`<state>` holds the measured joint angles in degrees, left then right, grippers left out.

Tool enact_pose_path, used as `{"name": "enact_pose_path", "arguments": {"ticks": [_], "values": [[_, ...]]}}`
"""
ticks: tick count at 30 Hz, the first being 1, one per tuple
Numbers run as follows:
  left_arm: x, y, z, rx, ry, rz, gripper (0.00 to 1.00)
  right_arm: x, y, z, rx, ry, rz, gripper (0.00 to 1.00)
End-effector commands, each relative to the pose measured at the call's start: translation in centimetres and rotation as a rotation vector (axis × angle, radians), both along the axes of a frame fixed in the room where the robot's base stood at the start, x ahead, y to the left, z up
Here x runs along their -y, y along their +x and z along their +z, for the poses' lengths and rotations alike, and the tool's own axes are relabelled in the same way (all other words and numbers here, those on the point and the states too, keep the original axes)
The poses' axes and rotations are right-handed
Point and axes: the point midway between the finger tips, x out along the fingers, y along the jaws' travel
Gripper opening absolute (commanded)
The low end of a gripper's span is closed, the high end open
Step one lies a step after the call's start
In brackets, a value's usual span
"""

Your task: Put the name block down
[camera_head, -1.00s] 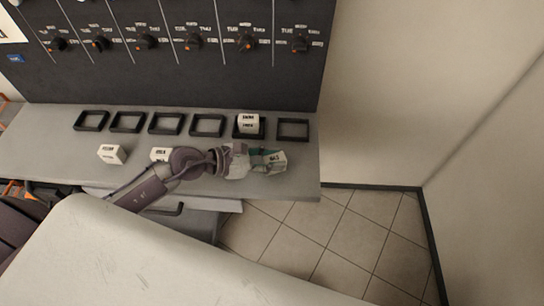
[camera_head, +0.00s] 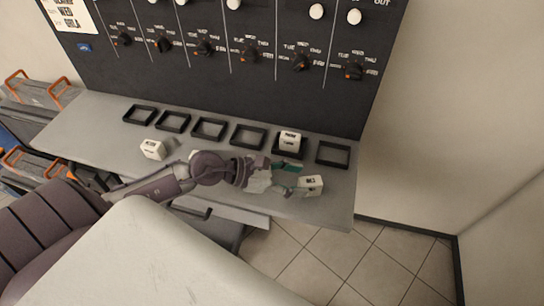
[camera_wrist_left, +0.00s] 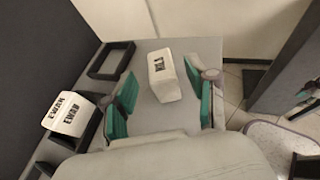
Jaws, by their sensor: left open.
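A white name block (camera_head: 311,183) stands on the grey shelf near its front right. It also shows in the left wrist view (camera_wrist_left: 163,78), with dark lettering too small to read surely. My left gripper (camera_head: 287,179) is open just left of this block. In the left wrist view its teal-padded fingers (camera_wrist_left: 160,92) are apart on either side of the block, with gaps showing. A second white block (camera_head: 290,141), lettered EWAN in the wrist view (camera_wrist_left: 66,112), sits in a black square frame. Part of my right gripper (camera_wrist_left: 303,98) shows at the wrist view's right edge.
A row of black frames lines the shelf (camera_head: 110,122); the rightmost frame (camera_head: 333,154) is empty. Another white block (camera_head: 152,149) stands at the left. My left arm hides some shelf. A dark knob panel (camera_head: 230,70) rises behind.

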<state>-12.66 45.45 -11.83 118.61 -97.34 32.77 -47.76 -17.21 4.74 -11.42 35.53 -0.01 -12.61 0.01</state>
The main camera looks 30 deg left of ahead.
Motion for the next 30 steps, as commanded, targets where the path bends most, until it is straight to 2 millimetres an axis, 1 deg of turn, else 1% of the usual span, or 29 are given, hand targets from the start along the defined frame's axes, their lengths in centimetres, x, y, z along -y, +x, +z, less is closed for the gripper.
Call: {"name": "enact_pose_path", "arguments": {"ticks": [1, 3, 6, 12, 18, 30], "values": [[-1.1, -0.8, -0.3, -0.004, 0.007, 0.001, 0.57, 0.1, 0.0, -1.0, 0.0, -0.001, 0.0, 0.4], [-2.1, -1.9, 0.4, -0.004, 0.007, -0.004, 0.57, 0.1, 0.0, -1.7, 0.0, -0.001, 0.0, 0.4], [-3.5, -2.8, 1.1, -0.006, 0.004, 0.0, 0.57, 0.1, 0.0, -2.2, 0.0, -0.001, 0.0, 0.4], [-5.2, -4.2, 2.4, -0.002, 0.001, 0.002, 0.57, 0.1, 0.0, -2.8, 0.0, -0.001, -0.001, 0.4], [-5.9, -4.7, 3.0, -0.002, 0.001, -0.001, 0.57, 0.0, 0.0, -3.0, 0.0, 0.0, 0.0, 0.4], [-6.0, -4.8, 3.1, -0.001, 0.001, 0.0, 0.57, -0.6, 0.0, -3.0, -0.001, 0.007, -0.001, 0.4]]}}
